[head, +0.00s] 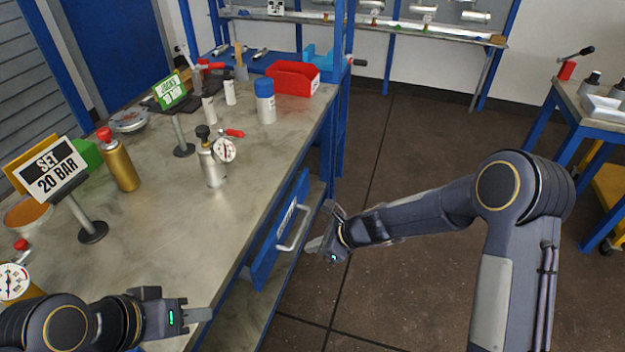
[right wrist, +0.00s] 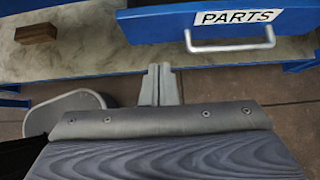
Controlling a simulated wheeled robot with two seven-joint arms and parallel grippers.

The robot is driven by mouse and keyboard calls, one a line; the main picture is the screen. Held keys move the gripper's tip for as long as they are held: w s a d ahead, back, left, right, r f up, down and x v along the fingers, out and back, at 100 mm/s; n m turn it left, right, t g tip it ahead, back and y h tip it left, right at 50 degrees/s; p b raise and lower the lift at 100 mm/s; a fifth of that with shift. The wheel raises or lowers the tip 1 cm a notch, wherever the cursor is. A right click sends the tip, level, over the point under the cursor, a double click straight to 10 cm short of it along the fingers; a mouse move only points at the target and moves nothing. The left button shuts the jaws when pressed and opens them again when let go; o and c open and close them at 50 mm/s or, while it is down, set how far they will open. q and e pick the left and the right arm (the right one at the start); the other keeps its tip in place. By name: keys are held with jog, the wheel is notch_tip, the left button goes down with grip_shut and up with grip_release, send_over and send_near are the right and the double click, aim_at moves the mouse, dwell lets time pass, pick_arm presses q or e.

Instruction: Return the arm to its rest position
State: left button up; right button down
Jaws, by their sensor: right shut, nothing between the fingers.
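My right arm reaches in from the right in the head view. Its gripper (head: 314,246) is in the air beside the bench front, just right of the drawer handle (head: 294,229). In the right wrist view the two fingers of the right gripper (right wrist: 160,72) are together with nothing between them, apart from the handle (right wrist: 230,45). My left gripper (head: 205,314) is over the near end of the bench. It is seen edge-on, so its opening does not show, and I see nothing held in it.
The blue PARTS drawer (head: 276,245) is in the bench front. The bench (head: 150,232) carries a gauged silver vessel (head: 212,168), a gold bottle (head: 120,165), a SET 20 BAR sign (head: 50,167) and a red bin (head: 292,79). Open floor (head: 420,135) lies right of the bench.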

jog(key=s+d+r+n+p, duration=0.1)
jog(key=s+d+r+n, duration=0.25)
jog(key=r, duration=0.25)
jog(key=s+d+r+n+t+p, duration=0.1)
jog(key=s+d+r+n, duration=0.1)
jog(key=d+r, duration=0.3)
jog(key=s+d+r+n, duration=0.2)
jog(key=r+n, duration=0.1)
jog(key=r, duration=0.4)
jog(key=s+d+r+n+t+h+p, duration=0.1)
jog(key=s+d+n, duration=0.4)
jog(key=s, duration=0.5)
jog(key=s+d+r+n+t+h+p, duration=0.1)
jog(key=s+d+r+n+h+p, duration=0.1)
jog(key=s+d+n, duration=0.4)
jog(key=s+d+r+h, duration=0.1)
jog(key=s+r, duration=0.1)
jog(key=s, duration=0.2)
jog(key=shift+r+h, duration=0.2)
jog(key=shift+h, duration=0.2)
jog(key=shift+w+a, duration=0.1)
